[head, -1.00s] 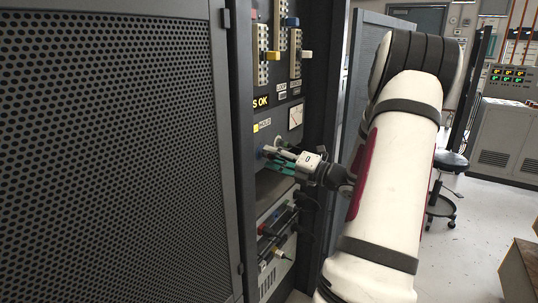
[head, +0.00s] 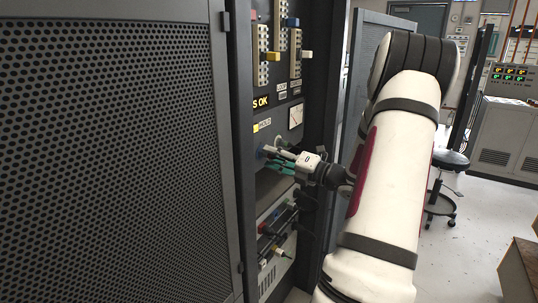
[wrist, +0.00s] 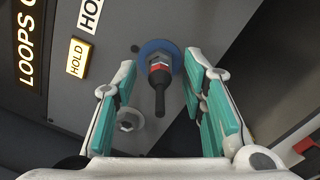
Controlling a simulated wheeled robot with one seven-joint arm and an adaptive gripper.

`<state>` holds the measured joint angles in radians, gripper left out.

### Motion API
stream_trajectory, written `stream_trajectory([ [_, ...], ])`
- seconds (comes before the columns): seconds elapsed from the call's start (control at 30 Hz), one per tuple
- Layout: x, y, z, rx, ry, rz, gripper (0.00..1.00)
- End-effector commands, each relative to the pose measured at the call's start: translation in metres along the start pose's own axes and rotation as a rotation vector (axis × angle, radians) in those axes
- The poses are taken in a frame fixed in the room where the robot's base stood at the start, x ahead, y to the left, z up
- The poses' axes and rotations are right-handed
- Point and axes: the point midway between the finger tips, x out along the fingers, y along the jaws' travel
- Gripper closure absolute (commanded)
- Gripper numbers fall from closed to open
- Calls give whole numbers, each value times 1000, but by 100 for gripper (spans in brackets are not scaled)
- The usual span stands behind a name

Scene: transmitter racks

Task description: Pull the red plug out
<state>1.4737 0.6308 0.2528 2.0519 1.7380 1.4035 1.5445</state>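A plug with a dark body and a red band (wrist: 158,76) stands out of a blue round socket ring (wrist: 168,50) on the grey panel in the wrist view. Its thin dark tail points toward the camera. My gripper (wrist: 162,98) is open, its teal-padded fingers on either side of the plug with visible gaps. In the head view my gripper (head: 277,160) reaches the rack panel (head: 274,116) from the right. The plug is mostly hidden there behind the fingers.
A bolt-like round fitting (wrist: 129,120) sits below left of the plug. Above are sliders with yellow (head: 273,57) and white knobs and a meter (head: 296,116). A ledge with cables (head: 279,238) lies below. A perforated door (head: 110,150) stands at left.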

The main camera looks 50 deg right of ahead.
Motion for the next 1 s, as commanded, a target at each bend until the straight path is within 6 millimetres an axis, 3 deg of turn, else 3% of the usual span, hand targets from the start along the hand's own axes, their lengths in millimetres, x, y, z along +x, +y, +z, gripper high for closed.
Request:
stream_trajectory([
  [0.4, 0, 0, 0, -1, 0, 0, 62],
  [0.6, 0, 0, 0, -1, 0, 0, 100],
  [1.0, -5, 0, 0, 0, 0, -2, 100],
])
